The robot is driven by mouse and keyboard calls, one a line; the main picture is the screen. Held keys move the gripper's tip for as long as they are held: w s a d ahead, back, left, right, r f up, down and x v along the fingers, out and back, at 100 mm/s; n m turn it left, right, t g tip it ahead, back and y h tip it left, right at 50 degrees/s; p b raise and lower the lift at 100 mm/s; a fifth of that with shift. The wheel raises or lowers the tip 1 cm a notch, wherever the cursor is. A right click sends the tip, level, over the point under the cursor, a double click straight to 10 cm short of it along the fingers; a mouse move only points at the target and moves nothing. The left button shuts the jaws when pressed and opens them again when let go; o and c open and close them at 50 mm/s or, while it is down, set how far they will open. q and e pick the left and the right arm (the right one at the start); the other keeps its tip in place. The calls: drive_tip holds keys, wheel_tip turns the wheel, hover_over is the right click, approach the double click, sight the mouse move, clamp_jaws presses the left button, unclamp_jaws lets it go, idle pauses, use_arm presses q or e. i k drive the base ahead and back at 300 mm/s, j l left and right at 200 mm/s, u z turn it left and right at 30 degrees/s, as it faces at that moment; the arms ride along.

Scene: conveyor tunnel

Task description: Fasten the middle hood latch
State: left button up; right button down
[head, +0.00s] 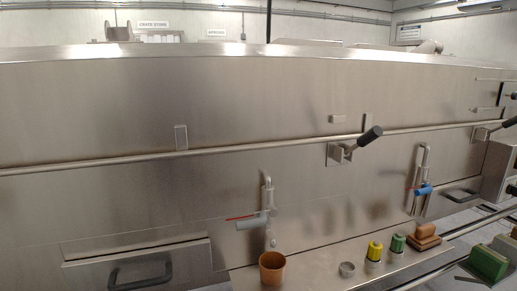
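A hood latch (341,153) with a small steel bracket sits on the long horizontal rail, right of centre in the head view. Its lever with a dark grip (370,136) sticks out, tilted up to the right. A small steel block (338,119) is on the hood panel (250,100) just above the bracket, with a visible gap between them. A second latch (481,133) with a dark grip shows at the right edge. A flat upright plate (181,138) stands at the rail further left. Neither gripper is in view.
Below are a pipe with a grey valve handle (252,222) and one with a blue handle (424,190). A ledge holds a brown cup (272,269), a metal ring (347,270), yellow (375,250) and green (398,243) pieces and a brown block (425,232). The panel around the latch is clear.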

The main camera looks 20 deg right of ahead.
sight(371, 135)
drive_tip(key=k+l, duration=0.1)
drive_tip(key=l, duration=2.05)
drive_tip(key=k+z, duration=0.05)
drive_tip(key=k, duration=0.05)
